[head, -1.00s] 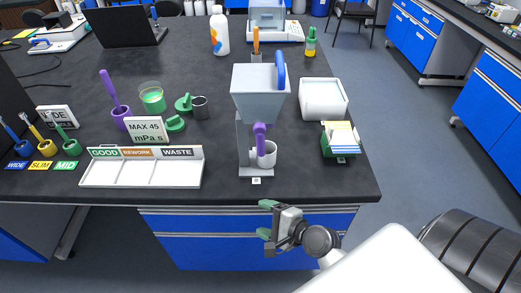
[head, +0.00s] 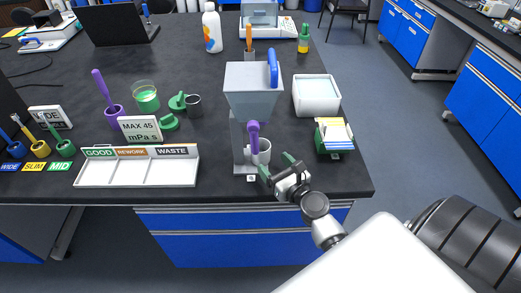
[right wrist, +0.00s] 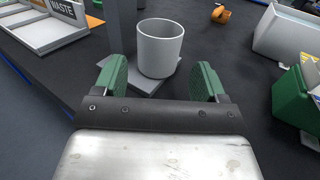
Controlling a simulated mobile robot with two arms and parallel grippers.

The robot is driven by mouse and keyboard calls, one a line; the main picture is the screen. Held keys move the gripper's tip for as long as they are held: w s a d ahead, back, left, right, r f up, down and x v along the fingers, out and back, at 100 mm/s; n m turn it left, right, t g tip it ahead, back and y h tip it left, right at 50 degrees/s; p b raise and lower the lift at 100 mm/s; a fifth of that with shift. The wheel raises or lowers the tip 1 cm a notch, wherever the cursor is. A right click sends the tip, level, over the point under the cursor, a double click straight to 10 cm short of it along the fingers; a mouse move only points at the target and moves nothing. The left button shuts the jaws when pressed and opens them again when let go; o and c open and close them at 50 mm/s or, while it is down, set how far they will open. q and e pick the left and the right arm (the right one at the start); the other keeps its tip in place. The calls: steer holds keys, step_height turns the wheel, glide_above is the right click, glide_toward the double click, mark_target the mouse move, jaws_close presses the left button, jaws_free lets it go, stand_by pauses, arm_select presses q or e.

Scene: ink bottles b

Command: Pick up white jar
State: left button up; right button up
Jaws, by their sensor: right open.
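The white jar (head: 262,153) stands upright at the foot of a grey hopper stand (head: 239,140), near the table's front edge. In the right wrist view the jar (right wrist: 158,50) looks open-topped and sits on the stand's flat base (right wrist: 150,84). My right gripper (head: 277,167) is open and empty. Its green fingers (right wrist: 159,80) point at the jar from the front right, one to each side and short of it. My left gripper is not in view.
A white sorting tray (head: 135,173) lies left of the stand. A white open bin (head: 317,97) and a green box of cards (head: 334,137) stand to the right. The grey hopper (head: 252,92) overhangs the jar. Dark table between jar and card box is clear.

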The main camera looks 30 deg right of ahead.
mark_target(266, 156)
steer(key=shift+w+f+p, duration=0.1)
steer(key=shift+w+p, duration=0.25)
steer(key=shift+w, duration=2.75)
steer(key=c, duration=0.7)
steer(key=shift+r, duration=0.2)
